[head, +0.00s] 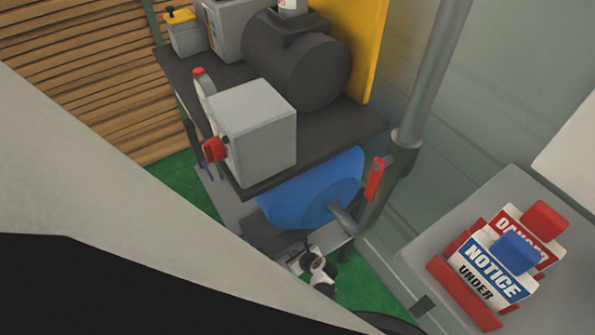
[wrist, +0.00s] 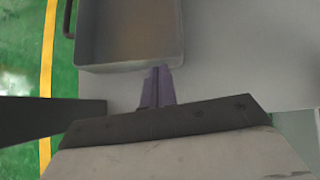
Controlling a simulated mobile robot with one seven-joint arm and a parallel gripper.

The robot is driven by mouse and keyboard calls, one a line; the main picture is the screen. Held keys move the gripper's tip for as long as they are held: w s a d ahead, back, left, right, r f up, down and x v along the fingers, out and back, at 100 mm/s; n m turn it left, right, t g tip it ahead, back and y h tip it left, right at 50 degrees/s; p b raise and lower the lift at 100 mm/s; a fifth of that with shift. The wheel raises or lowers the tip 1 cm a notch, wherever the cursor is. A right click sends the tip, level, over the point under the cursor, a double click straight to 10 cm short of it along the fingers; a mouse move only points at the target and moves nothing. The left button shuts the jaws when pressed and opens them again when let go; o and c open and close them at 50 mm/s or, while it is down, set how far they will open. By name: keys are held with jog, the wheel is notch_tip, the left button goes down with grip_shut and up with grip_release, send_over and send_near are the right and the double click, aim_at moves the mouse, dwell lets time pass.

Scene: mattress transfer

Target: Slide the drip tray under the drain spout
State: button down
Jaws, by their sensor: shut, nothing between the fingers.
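A grey metal drip tray (wrist: 127,67) with raised walls and a dark handle on its left side fills the top middle of the wrist view, cut off by the frame. My gripper (wrist: 160,73) is shut, its purple fingers together and empty. Their tips are at the tray's near wall; I cannot tell whether they touch it. In the head view a short grey pipe (head: 343,217), which looks like the drain spout, sticks out of a blue rounded vessel (head: 300,195) under the bench. The tray is not clearly visible in that view, and the spout is not visible in the wrist view.
A dark bench (head: 345,130) carries a grey box (head: 262,130) and a dark motor-like cylinder (head: 300,70). A red lever (head: 375,178) is beside the vessel, near a vertical pipe (head: 425,80). A grey stand with signs (head: 490,270) is at right. Green floor (wrist: 20,60) lies left of the tray.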

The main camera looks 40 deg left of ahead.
jog(key=w+a+b, duration=0.1)
jog(key=w+a, duration=0.1)
jog(key=a, duration=0.4)
jog(key=w+a+b, duration=0.2)
jog(key=a, duration=0.5)
jog(key=w+a+b, duration=0.2)
jog(key=a, duration=0.5)
jog(key=shift+w+f, duration=0.15)
jog(key=shift+w+a+r, duration=0.1)
jog(key=shift+a+r, duration=0.1)
jog(key=shift+a, duration=0.2)
